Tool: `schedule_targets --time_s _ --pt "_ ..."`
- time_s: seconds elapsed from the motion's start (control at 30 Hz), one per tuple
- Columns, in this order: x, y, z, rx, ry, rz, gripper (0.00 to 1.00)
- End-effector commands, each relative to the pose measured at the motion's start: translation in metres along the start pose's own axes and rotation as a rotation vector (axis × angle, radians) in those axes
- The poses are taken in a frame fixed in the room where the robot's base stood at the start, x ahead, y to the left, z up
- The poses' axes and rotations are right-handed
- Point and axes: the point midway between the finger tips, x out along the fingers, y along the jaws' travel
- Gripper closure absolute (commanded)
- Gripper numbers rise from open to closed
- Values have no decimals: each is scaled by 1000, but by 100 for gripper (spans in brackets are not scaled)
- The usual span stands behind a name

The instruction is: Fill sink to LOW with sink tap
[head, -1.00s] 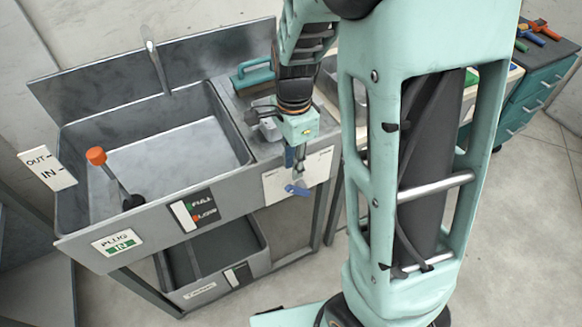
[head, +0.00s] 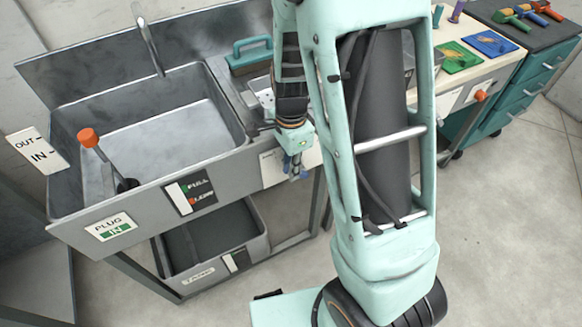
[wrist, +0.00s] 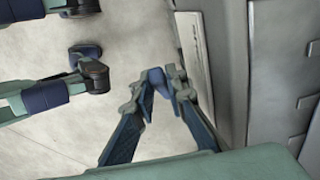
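The grey metal sink (head: 228,117) stands at the left in the head view. Its basin floor looks pale grey, and I see no clear water surface. The thin grey tap (head: 147,38) rises at the back edge; no stream shows from it. A FULL/LOW marker plate (head: 190,191) is on the sink's front. An orange-knobbed lever (head: 89,138) tilts up at the left, by the PLUG IN sign (head: 112,227). My gripper (head: 298,172) hangs in front of the counter, right of the basin and apart from the tap. In the wrist view its blue-tipped fingers (wrist: 167,77) meet, with nothing seen between them.
A teal-handled item (head: 250,52) lies behind the counter tray. An OUT/IN sign (head: 38,151) is at the sink's left. A grey bin (head: 212,250) sits below. A bench and teal drawers (head: 530,85) stand at the right. Open floor lies in front.

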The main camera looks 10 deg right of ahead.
Motion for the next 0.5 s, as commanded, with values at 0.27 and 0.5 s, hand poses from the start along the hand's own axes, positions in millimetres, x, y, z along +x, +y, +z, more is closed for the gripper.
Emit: schedule_targets --time_s 0.27,0.5 --pt "0 0 0 0 0 0 100" --pt "0 0 0 1 -3 0 100"
